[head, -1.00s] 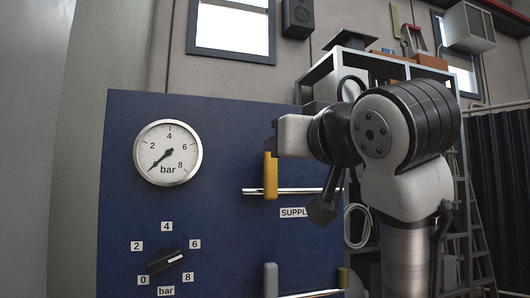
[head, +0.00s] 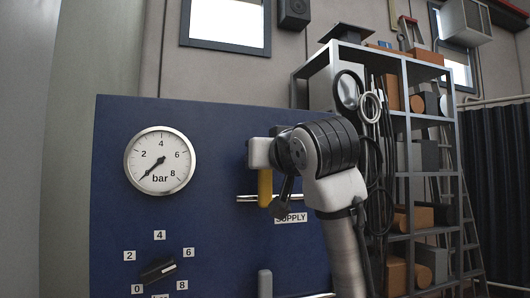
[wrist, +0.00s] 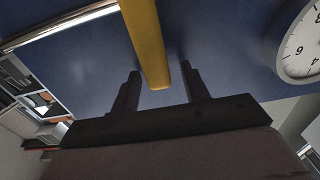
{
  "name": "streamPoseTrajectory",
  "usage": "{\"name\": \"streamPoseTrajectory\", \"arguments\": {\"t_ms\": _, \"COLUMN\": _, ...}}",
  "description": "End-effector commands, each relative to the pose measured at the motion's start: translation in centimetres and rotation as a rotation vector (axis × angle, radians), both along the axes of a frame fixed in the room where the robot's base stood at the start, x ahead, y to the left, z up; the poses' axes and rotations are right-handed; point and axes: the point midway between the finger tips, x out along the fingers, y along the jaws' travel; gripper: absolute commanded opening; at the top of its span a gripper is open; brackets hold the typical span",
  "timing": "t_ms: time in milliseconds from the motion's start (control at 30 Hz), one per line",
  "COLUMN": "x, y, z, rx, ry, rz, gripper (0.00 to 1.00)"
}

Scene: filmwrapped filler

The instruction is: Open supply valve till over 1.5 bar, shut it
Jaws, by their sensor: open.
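The yellow supply valve lever (head: 265,187) hangs upright on the blue panel, crossing a horizontal pipe (head: 245,198) beside the SUPPLY label (head: 291,218). My gripper (wrist: 160,72) is open, with a finger on either side of the yellow lever (wrist: 148,40) in the wrist view; gaps show on both sides. In the head view my gripper (head: 259,153) is at the lever's upper end and its fingers are hidden. The round bar gauge (head: 160,160) has its needle at the lower left, near the zero end. The gauge also shows at the wrist view's right edge (wrist: 300,45).
A dark knob (head: 158,270) with a 0 to 8 bar scale sits below the gauge. A grey lever (head: 265,283) stands on the panel (head: 215,240) below the yellow one. A metal shelf (head: 400,120) with hoses and boxes is at right.

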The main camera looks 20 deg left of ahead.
Motion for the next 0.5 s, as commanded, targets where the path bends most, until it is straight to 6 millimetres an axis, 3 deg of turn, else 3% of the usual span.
{"name": "streamPoseTrajectory", "arguments": {"t_ms": 367, "x": 0.44, "y": 0.30, "z": -0.04, "rx": 0.000, "ry": -0.001, "rz": -0.001, "gripper": 0.44}}
{"name": "streamPoseTrajectory", "arguments": {"t_ms": 500, "x": 0.43, "y": 0.29, "z": -0.04, "rx": 0.001, "ry": -0.001, "rz": 0.000, "gripper": 0.26}}
